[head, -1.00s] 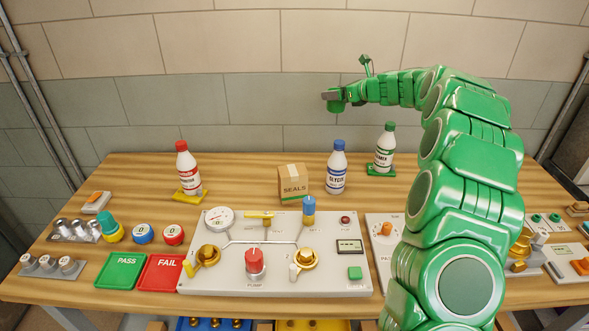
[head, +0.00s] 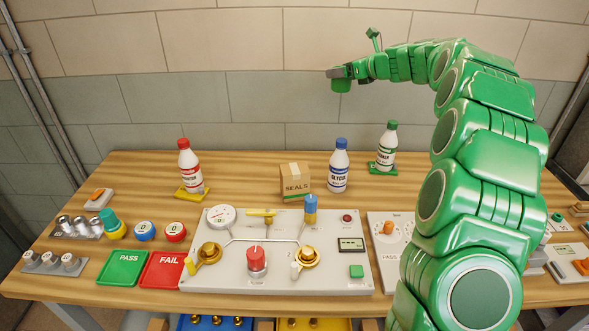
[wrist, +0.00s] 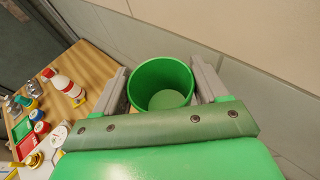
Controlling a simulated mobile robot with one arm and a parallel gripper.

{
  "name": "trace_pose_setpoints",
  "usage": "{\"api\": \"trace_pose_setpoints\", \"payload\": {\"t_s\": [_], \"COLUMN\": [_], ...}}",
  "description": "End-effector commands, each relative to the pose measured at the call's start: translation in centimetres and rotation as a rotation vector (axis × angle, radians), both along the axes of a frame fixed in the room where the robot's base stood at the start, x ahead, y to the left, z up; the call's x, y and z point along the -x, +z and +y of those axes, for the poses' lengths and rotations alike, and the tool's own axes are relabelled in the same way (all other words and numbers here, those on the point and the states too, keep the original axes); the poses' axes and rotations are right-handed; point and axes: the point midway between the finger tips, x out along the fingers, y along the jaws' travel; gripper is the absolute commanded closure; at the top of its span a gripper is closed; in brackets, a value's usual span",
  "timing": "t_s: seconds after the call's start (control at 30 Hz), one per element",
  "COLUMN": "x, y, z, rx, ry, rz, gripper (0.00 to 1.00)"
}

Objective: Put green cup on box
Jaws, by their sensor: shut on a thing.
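The green cup (wrist: 162,84) is held between the two grey fingers of my gripper (wrist: 160,88) in the wrist view, its open top facing the camera and its inside empty. In the head view the cup (head: 341,85) hangs under my gripper (head: 338,74), in the air well above the table and in front of the back wall. The cardboard box (head: 295,180), marked SEALS, stands on the table below and to the left of the cup. Its taped top is bare.
A blue-capped bottle (head: 338,167) stands just right of the box, and a green-capped bottle (head: 386,148) farther right. A red-capped bottle (head: 189,167) is at the left. The control panel (head: 345,278) lies in front.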

Motion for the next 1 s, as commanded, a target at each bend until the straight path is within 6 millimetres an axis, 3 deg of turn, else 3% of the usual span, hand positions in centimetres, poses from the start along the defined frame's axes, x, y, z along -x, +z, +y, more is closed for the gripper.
{"api": "trace_pose_setpoints", "payload": {"t_s": [0.37, 1.0], "x": [4.4, 16.4], "y": [0.4, 0.7], "z": [0.4, 4.4], "rx": [-0.007, -0.014], "ry": [0.010, 0.088], "rz": [0.007, 0.008], "gripper": [0.57, 0.57]}}
